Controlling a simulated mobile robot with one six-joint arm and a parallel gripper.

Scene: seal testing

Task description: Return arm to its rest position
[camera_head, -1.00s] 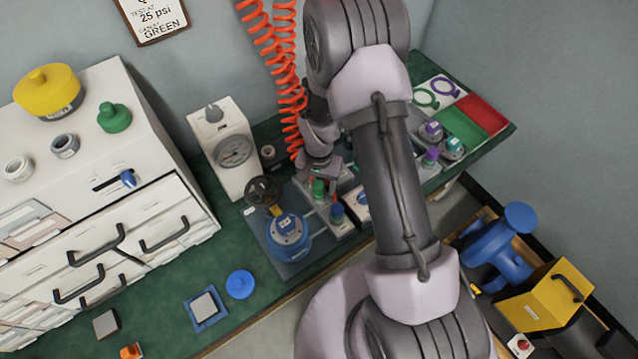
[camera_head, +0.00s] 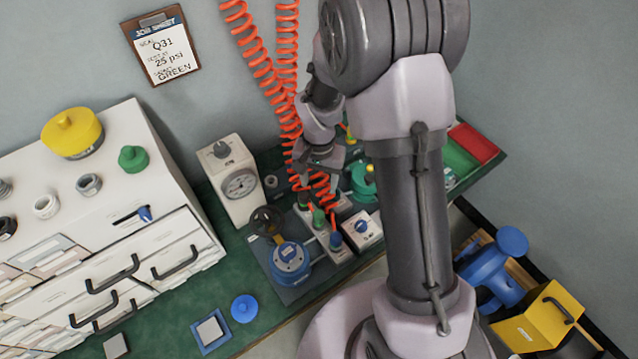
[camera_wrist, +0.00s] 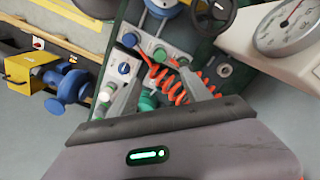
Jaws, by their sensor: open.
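My gripper (camera_head: 318,174) hangs above the green bench, over the test fixture, next to the coiled orange hose. In the wrist view its two fingers (camera_wrist: 165,96) are spread apart, with parts of the hose and green knobs showing between and beyond them. I see nothing held in it. My arm is raised and bent, and its upper links cover part of the right side of the bench in the head view.
The test fixture (camera_head: 290,292) carries a blue flanged part (camera_head: 291,262) and a black handwheel. The orange hose (camera_head: 262,72) hangs close to my gripper. A gauge box (camera_head: 229,187) and a white drawer cabinet (camera_head: 100,200) stand left. Red and green trays (camera_head: 474,144) lie right.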

